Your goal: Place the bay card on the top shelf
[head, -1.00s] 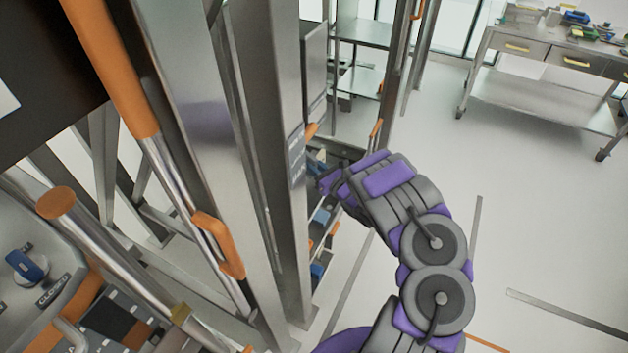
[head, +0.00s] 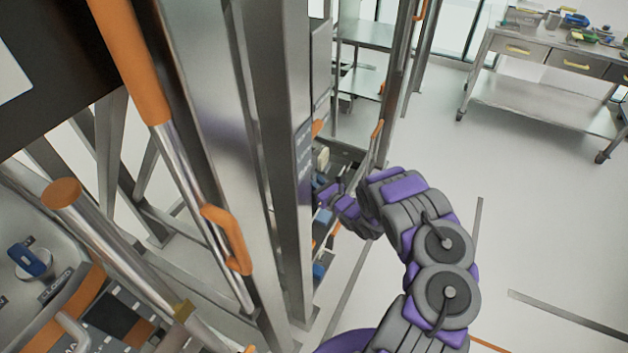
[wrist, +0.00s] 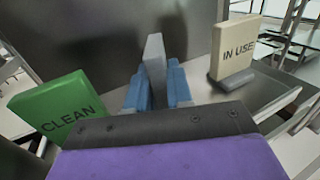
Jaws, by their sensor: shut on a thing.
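In the wrist view my gripper (wrist: 154,92) has its two blue fingers shut on a grey slab (wrist: 154,58), seen edge-on. No lettering on the slab shows, so I cannot tell whether it is the bay card. A green card (wrist: 58,107) marked CLEAN stands at the left. A cream card (wrist: 238,48) marked IN USE stands upright in a dark base on a grey shelf (wrist: 278,90) at the right; a cream shape (head: 322,157) shows beside the rack in the head view. There my gripper is largely hidden behind the rack post.
A tall metal post (head: 278,130) and orange handles (head: 228,238) stand close to the left of my arm. A dark panel (wrist: 165,45) backs the shelf. A wheeled workbench (head: 545,85) is at the back right. The floor (head: 540,220) at the right is clear.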

